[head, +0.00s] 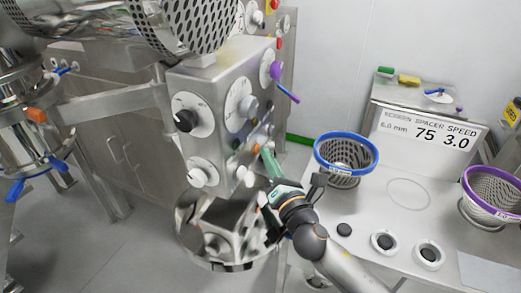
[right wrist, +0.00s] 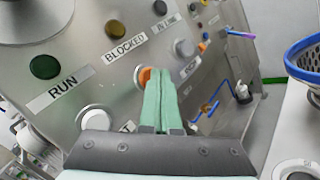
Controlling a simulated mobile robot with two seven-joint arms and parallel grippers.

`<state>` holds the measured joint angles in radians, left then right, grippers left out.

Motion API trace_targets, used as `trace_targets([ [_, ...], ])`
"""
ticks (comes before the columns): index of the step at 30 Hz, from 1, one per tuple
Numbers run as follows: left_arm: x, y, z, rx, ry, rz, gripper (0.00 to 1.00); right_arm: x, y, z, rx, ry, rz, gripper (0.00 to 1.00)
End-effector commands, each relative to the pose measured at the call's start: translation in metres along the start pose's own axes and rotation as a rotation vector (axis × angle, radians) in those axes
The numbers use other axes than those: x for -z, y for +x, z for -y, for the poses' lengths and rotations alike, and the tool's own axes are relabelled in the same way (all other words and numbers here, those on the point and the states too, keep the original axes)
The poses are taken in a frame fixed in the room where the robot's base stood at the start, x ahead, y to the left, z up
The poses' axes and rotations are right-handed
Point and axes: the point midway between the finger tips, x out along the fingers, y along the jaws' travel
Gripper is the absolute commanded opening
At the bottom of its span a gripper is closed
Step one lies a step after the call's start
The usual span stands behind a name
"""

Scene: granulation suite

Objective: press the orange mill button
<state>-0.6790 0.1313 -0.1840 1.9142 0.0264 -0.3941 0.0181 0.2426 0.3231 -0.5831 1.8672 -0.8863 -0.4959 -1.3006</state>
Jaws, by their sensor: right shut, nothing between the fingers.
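The orange button (right wrist: 145,77) sits in a pale ring on the grey mill panel in the right wrist view, partly covered by my fingers. In the head view a small orange spot (head: 256,148) shows beside the fingertips. My right gripper (head: 265,152) is shut and empty, its green fingers pointing at the panel. In the right wrist view its fingertips (right wrist: 160,74) overlap the right edge of the button; I cannot tell whether they touch it. My left gripper is not in view.
The panel has a dark green round lamp (right wrist: 44,66) by RUN, a dark amber one (right wrist: 114,28) by BLOCKED, and a white round knob (right wrist: 95,118). A blue-rimmed basket (head: 346,152) stands on the bench to the right. A purple handle (head: 286,85) sticks out from the mill.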

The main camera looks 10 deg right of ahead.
Motion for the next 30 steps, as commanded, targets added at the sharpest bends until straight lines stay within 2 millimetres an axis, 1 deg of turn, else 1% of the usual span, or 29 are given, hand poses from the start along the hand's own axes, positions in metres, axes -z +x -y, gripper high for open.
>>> trace_targets([
  [8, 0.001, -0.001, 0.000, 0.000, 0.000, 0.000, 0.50, -0.002, -0.003, 0.002, -0.001, 0.000, -0.001, 0.00],
  [16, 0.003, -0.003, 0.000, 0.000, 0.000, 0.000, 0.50, -0.009, -0.012, 0.009, 0.000, 0.001, -0.001, 0.00],
  [26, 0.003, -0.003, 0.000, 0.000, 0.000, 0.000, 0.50, -0.009, -0.013, 0.010, 0.000, 0.000, 0.000, 0.00],
  [30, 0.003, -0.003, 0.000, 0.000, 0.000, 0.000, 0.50, -0.014, -0.020, 0.015, 0.002, -0.002, -0.001, 0.00],
])
